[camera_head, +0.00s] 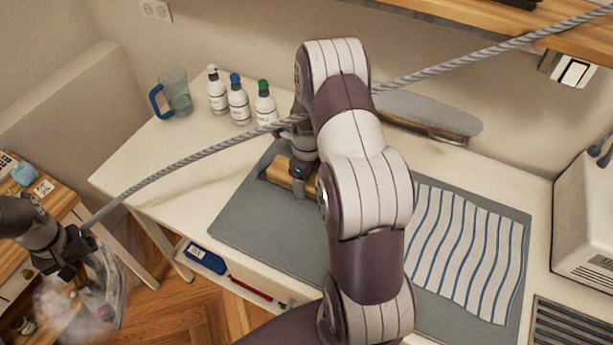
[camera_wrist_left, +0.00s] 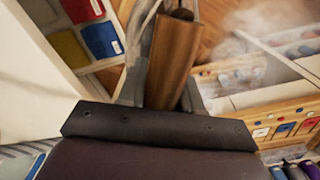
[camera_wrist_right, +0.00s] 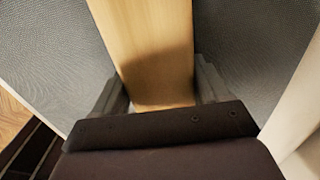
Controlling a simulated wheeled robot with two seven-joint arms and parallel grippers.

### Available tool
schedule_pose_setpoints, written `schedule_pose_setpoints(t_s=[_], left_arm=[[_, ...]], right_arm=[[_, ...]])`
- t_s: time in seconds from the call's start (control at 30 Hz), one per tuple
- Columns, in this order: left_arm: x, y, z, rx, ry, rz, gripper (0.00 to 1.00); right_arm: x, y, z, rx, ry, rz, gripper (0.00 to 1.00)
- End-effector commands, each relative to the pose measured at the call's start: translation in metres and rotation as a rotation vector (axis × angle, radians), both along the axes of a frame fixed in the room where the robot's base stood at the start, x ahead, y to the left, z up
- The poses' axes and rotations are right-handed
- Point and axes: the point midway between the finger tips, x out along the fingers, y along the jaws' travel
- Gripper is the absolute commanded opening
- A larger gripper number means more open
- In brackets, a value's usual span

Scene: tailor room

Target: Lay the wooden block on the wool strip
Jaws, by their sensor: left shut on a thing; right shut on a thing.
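The wooden block (camera_head: 278,174) is a pale brown bar over the left part of a grey mat (camera_head: 240,217). My right gripper (camera_head: 303,178) is shut on one end of it; the right wrist view shows the block (camera_wrist_right: 150,40) between the fingers. I cannot tell if it touches the mat. No separate wool strip can be made out; my right arm hides the mat's middle. My left gripper (camera_head: 75,262) is at the far left, off the table, shut on the brown handle (camera_wrist_left: 175,55) of a steaming iron (camera_head: 108,300).
A striped cloth (camera_head: 465,250) lies on the mat's right part. A grey cord (camera_head: 190,157) runs across the view from the iron. Several bottles (camera_head: 238,103) and a jug (camera_head: 173,95) stand at the back left. A white machine (camera_head: 585,225) is at right.

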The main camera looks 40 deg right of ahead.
Motion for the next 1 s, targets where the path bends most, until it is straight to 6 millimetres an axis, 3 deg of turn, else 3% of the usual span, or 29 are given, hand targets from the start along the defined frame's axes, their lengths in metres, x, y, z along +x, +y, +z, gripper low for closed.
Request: schedule_pose_setpoints(t_s=[0.23, 0.27, 0.47, 0.5, 0.53, 1.0], left_arm=[[0.002, 0.000, -0.001, 0.000, -0.007, 0.000, 0.00], [0.002, 0.000, -0.002, 0.000, -0.007, 0.000, 0.00], [0.002, 0.000, -0.003, 0.000, -0.008, 0.000, 0.00], [0.002, 0.000, -0.003, 0.000, -0.008, 0.000, 0.00], [0.002, 0.000, -0.004, 0.000, -0.008, 0.000, 0.00], [0.002, 0.000, -0.005, 0.000, -0.008, 0.000, 0.00]], right_arm=[[-0.002, 0.001, -0.009, 0.002, 0.005, 0.000, 0.24], [-0.002, 0.001, -0.010, 0.003, 0.006, 0.000, 0.17], [-0.004, 0.002, -0.015, 0.005, 0.012, 0.000, 0.17], [-0.005, 0.002, -0.016, 0.006, 0.014, 0.000, 0.88], [-0.005, 0.002, -0.016, 0.007, 0.015, 0.000, 0.97], [-0.007, 0.004, -0.017, 0.009, 0.019, 0.001, 1.00]])
